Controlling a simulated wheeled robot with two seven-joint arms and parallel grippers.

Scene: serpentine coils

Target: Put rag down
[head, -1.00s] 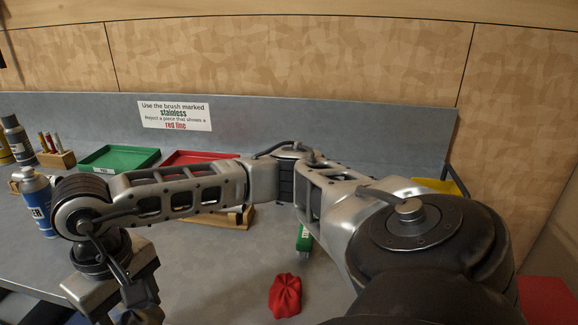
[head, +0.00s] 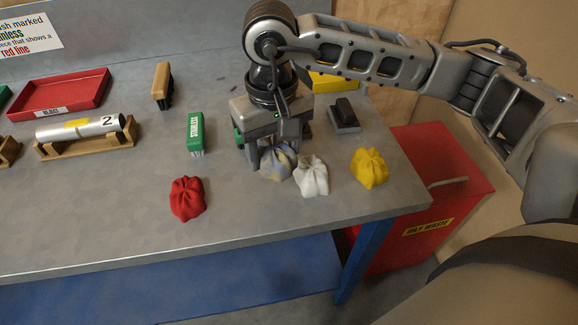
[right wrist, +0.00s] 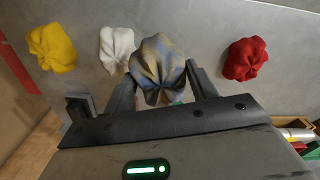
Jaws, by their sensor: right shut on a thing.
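A stained grey-blue and yellowish rag (head: 277,163) is between the fingers of my right gripper (head: 270,158), which is shut on it. The gripper points down over the right part of the grey bench (head: 120,218). The rag is low, at or just above the bench top; I cannot tell whether it touches. It also shows bunched between both fingers in the right wrist view (right wrist: 160,70). A white rag (head: 312,176) lies close beside it on the right. A yellow rag (head: 370,168) lies farther right, and a red rag (head: 187,199) lies to the left. My left gripper is not in view.
A green brush (head: 195,133) stands left of the gripper, and a black block-like tool (head: 344,115) stands right of it. A numbered metal tube (head: 80,130) lies on a wooden cradle. A red tray (head: 62,94) is behind. A red waste bin (head: 425,190) stands past the bench's right edge.

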